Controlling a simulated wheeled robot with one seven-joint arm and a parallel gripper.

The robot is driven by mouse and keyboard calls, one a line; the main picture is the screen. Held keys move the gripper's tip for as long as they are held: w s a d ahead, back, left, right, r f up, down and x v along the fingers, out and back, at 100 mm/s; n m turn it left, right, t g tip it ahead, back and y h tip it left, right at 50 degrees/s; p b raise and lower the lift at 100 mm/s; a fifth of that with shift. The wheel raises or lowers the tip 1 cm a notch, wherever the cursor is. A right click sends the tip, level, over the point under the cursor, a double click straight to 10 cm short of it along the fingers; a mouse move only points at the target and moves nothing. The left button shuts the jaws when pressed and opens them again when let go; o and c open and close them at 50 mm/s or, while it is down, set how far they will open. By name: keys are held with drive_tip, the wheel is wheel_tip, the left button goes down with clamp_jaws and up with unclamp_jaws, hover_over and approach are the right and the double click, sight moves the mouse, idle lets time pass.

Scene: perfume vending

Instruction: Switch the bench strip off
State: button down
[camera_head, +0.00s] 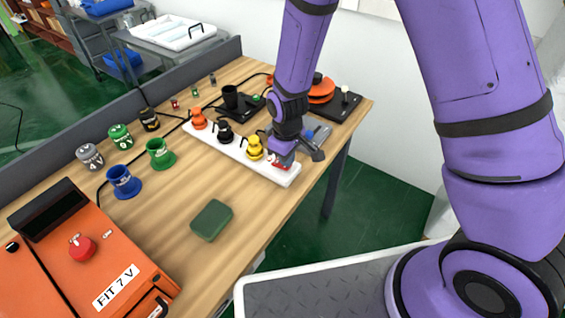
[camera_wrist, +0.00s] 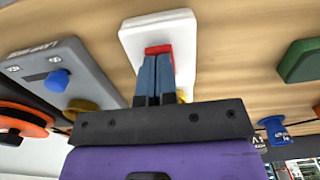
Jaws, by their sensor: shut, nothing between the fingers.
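The bench strip (camera_head: 222,146) is a long white power strip lying across the wooden table. An orange plug (camera_head: 198,119), a black plug (camera_head: 225,132) and a yellow plug (camera_head: 254,148) stand in it. Its red switch (camera_head: 283,162) is at the near right end, partly hidden by my gripper (camera_head: 284,152). In the wrist view the white strip (camera_wrist: 182,28) lies beyond my shut, empty fingers (camera_wrist: 158,62). The red switch (camera_wrist: 158,49) shows right at the fingertips. I cannot tell whether they touch it or which way the switch is tipped.
An orange box (camera_head: 60,262) with a red knob stands at the front left. A green block (camera_head: 211,220) lies on the table near the front edge. A grey device (camera_wrist: 55,73) with a blue knob is close to the gripper.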

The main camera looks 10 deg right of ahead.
drive_tip(key=shift+f, duration=0.5)
idle(0.3)
drive_tip(key=shift+r, duration=3.5)
